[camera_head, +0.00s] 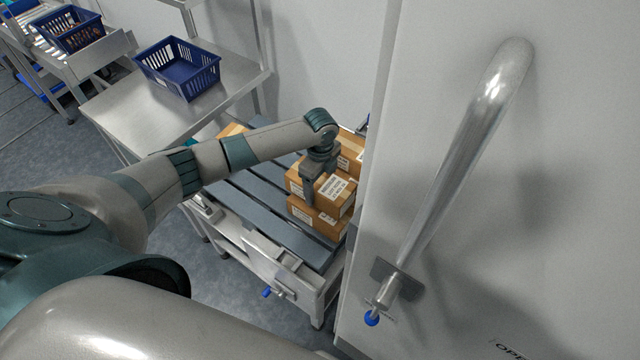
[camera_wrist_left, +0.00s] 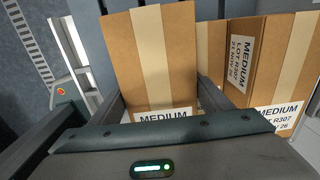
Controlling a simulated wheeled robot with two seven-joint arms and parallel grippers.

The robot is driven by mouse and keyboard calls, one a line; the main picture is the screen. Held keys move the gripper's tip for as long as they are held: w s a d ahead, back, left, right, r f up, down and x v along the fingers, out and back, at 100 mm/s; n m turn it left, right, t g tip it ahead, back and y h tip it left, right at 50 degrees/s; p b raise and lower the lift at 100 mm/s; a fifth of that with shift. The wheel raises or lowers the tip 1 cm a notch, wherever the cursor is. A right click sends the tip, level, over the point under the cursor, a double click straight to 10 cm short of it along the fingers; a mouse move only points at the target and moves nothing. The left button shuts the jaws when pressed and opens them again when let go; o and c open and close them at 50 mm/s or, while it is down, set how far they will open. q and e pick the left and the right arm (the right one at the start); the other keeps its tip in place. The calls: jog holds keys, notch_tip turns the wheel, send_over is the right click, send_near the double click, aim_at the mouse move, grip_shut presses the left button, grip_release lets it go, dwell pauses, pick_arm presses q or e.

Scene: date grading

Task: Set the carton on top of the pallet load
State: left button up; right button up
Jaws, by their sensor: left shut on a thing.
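My left gripper (camera_head: 320,180) points down and is shut on a brown carton (camera_head: 338,190) with a white label on top. In the left wrist view the held carton (camera_wrist_left: 150,60) sits between the two fingers, with a pale tape strip and a "MEDIUM" label. It is directly over another carton (camera_head: 316,219) of the pallet load; I cannot tell whether the two touch. A further carton (camera_head: 351,148) stands behind, and labelled cartons (camera_wrist_left: 268,65) show to the right in the wrist view. The slatted grey pallet (camera_head: 262,206) bears the load. My right gripper is not in view.
A white panel door (camera_head: 560,200) with a long metal handle (camera_head: 465,160) stands close on the right of the load. A steel table (camera_head: 130,112) with an empty blue crate (camera_head: 180,72) is behind left. Bare slats lie left of the cartons.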

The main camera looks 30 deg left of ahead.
aim_at(320, 180)
pick_arm(q)
jog(key=shift+f, duration=0.15)
jog(key=shift+f, duration=0.1)
jog(key=o, duration=1.6)
jog(key=shift+f, duration=0.1)
jog(key=shift+c, duration=0.2)
notch_tip(320, 180, up, 12)
jog(key=b, duration=0.3)
jog(key=shift+r, duration=0.2)
